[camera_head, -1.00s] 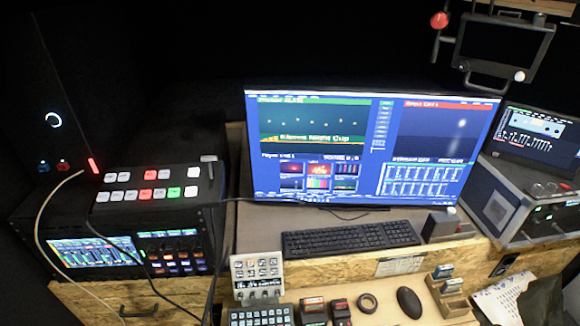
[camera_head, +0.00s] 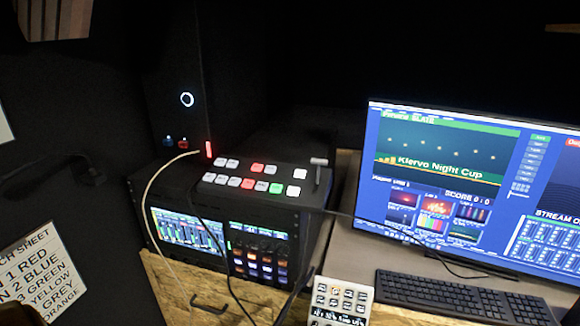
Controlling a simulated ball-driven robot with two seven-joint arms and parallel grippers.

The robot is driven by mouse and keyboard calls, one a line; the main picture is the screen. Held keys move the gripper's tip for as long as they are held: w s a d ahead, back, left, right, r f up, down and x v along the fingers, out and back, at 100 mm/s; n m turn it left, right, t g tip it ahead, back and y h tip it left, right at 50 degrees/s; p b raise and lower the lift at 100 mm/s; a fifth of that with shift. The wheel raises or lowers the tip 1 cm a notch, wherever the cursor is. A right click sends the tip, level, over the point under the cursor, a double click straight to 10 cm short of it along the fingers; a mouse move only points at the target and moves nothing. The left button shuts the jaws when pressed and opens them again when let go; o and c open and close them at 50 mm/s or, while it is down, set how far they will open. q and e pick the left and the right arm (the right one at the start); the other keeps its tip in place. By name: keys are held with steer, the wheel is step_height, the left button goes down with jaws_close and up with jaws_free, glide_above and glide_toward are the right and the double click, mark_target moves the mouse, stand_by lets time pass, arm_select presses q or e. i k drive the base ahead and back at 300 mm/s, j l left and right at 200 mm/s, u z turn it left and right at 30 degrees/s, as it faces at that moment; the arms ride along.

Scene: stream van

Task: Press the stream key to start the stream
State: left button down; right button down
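I cannot tell which key is the stream key; no label for it is readable. A black switcher panel (camera_head: 222,190) with white, red and green buttons sits on top of the rack at centre left. One button on it is lit green (camera_head: 276,188) and two are red. A small white keypad (camera_head: 322,312) with several keys stands at the bottom centre, cut off by the lower edge. The monitor (camera_head: 364,165) at right shows a preview slate and a "STREAM O..." heading cut off at the picture's edge. Neither of my grippers is in view.
A rack (camera_head: 322,240) with a lit screen and knobs stands under the switcher. Cables hang over its front. A keyboard (camera_head: 450,300) lies below the monitor. A printed sheet (camera_head: 40,275) hangs at lower left. A dark tower with a lit ring (camera_head: 187,99) stands behind.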

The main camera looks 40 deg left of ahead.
mark_target(269, 169)
steer(key=u, duration=1.3)
